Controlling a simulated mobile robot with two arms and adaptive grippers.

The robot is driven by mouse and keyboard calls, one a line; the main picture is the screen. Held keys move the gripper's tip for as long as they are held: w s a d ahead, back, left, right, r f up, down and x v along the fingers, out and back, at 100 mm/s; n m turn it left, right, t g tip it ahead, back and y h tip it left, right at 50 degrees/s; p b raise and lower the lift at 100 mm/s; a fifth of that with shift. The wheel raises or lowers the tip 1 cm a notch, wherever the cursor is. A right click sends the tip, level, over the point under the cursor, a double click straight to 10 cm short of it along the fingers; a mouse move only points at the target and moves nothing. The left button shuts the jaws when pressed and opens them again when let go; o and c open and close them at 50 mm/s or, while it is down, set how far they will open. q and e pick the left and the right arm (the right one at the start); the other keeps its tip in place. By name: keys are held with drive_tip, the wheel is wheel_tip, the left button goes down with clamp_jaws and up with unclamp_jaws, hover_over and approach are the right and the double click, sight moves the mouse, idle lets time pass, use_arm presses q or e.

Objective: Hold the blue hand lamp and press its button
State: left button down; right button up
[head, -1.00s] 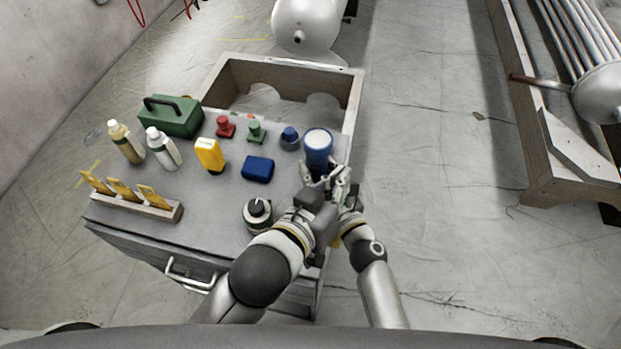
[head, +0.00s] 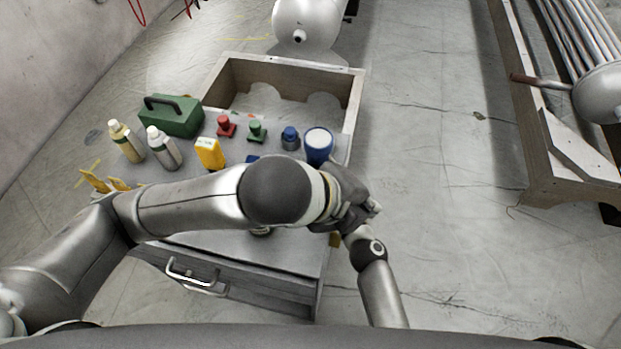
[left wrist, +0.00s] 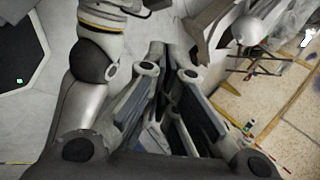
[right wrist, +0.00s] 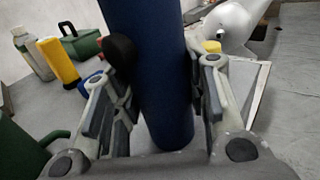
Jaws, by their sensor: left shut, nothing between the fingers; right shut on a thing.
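The blue hand lamp (head: 318,146), with a pale round end facing up, stands upright at the right edge of the cabinet top. In the right wrist view the blue body of the lamp (right wrist: 150,70) is between the fingers of my right gripper (right wrist: 160,95), which is shut on it. A round black knob (right wrist: 122,50) shows on the lamp's left side, perhaps its button. My left gripper (head: 368,208) is shut and empty, close to the right of the lamp. It also shows in the left wrist view (left wrist: 171,68). My left arm hides the right gripper in the head view.
On the cabinet top (head: 185,190) stand a green case (head: 172,118), two bottles, a yellow item (head: 209,153), and red, green and blue knobs. An open wooden box (head: 285,72) is behind. The floor to the right (head: 440,180) is free.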

use_arm(q)
drive_tip(key=w+a+r+m+y, duration=0.1)
drive_tip(key=a+m+y, duration=0.4)
drive_tip(key=a+m, duration=0.4)
drive_tip(key=shift+a+m+y, duration=0.4)
drive_tip(key=shift+a, duration=0.25)
drive_tip(key=shift+w, duration=0.1)
drive_tip(key=w+d+f, duration=0.1)
drive_tip(key=w+f, duration=0.6)
drive_tip(key=f, duration=0.2)
drive_tip(key=shift+w+d, duration=0.25)
drive_tip(key=shift+d, duration=0.05)
